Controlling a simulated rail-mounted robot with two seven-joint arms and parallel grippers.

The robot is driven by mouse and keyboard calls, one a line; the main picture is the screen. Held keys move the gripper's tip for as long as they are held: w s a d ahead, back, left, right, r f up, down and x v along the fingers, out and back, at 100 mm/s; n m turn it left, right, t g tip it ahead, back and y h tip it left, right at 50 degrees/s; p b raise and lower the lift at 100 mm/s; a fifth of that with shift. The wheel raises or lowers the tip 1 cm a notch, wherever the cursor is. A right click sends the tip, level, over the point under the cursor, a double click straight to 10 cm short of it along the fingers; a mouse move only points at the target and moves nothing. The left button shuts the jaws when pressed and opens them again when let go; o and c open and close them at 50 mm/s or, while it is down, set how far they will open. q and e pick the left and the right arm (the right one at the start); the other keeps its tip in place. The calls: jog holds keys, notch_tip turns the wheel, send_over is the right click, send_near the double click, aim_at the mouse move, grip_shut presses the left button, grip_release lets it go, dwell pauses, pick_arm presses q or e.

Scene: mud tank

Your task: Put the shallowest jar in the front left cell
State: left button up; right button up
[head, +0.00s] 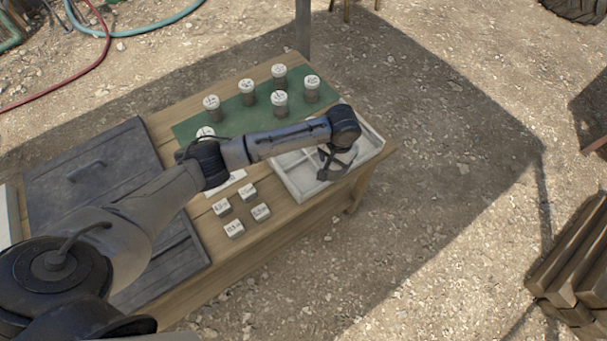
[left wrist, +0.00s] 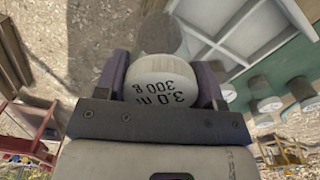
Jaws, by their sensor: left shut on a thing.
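My left gripper (head: 335,165) is over the right part of a pale divided tray (head: 300,185) on the wooden table. In the left wrist view the gripper (left wrist: 168,88) is shut on a jar (left wrist: 165,78) with a white lid marked "3.0 m" and "300 g", the text partly cut off. The jar's grey body extends beyond the lid, away from the camera. In the head view my arm and gripper hide most of this jar. The tray's empty-looking cells (left wrist: 245,30) show to the upper right in the left wrist view. My right gripper is out of view.
Several white-lidded jars (head: 280,100) stand on a green mat (head: 225,122) behind my left arm. Several small labelled white blocks (head: 234,229) sit left of the tray. A dark panel with a handle (head: 90,170) lies at the table's left.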

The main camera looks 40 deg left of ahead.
pick_arm(q)
jog(key=shift+s+a+f+b, duration=0.4)
jog(key=shift+s+a+f, duration=0.15)
jog(key=shift+a+f, duration=1)
jog(key=shift+s+a+f+b, duration=0.35)
jog(key=shift+s+a+f, duration=0.25)
jog(key=shift+a+f, duration=0.9)
jog(key=shift+s+a+f+b, duration=0.4)
jog(key=shift+s+a+f, duration=0.15)
jog(key=shift+a+f, duration=1)
jog(key=shift+d+f, duration=0.2)
jog(key=shift+d, duration=0.05)
jog(key=o, duration=1.1)
jog(key=shift+f, duration=0.1)
